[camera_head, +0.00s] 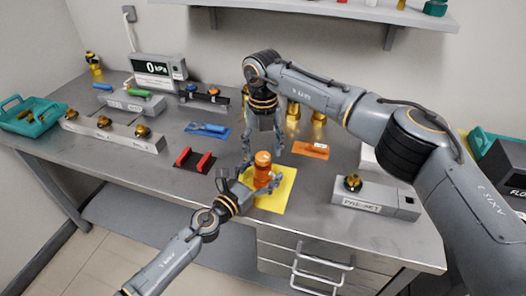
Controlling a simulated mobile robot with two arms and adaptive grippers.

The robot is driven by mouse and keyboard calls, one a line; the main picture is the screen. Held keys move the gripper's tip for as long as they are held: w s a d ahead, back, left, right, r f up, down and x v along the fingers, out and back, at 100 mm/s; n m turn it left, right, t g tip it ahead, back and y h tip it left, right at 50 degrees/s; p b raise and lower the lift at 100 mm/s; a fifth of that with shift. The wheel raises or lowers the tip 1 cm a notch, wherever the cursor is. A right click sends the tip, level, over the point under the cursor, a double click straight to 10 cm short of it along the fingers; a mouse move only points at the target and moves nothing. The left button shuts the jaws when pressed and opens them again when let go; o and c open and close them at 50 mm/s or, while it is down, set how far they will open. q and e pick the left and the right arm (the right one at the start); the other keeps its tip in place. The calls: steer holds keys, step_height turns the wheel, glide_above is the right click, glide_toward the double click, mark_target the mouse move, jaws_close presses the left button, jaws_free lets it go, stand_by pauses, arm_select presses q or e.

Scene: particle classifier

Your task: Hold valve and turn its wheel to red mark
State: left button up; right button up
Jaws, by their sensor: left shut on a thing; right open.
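The orange valve (262,171) stands upright on the yellow mat (287,190) near the front middle of the workbench. My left gripper (262,184) reaches in from the front left and is shut on the lower part of the valve. My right gripper (262,150) points down from above, just behind and over the valve, with its fingers open and apart. The valve's rounded orange top shows between the two grippers. Its wheel and the red mark are too small to make out.
A blue mat (207,130) and an orange mat (311,149) lie behind. A grey fixture (374,196) with a brass fitting stands right. A teal tray (32,117) sits far left.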

mark_target(263, 155)
step_height(263, 155, up, 11)
steer(key=shift+f, duration=0.2)
arm_select(q)
steer(key=o, duration=1.7)
steer(key=shift+o, duration=0.2)
steer(key=shift+a, duration=0.1)
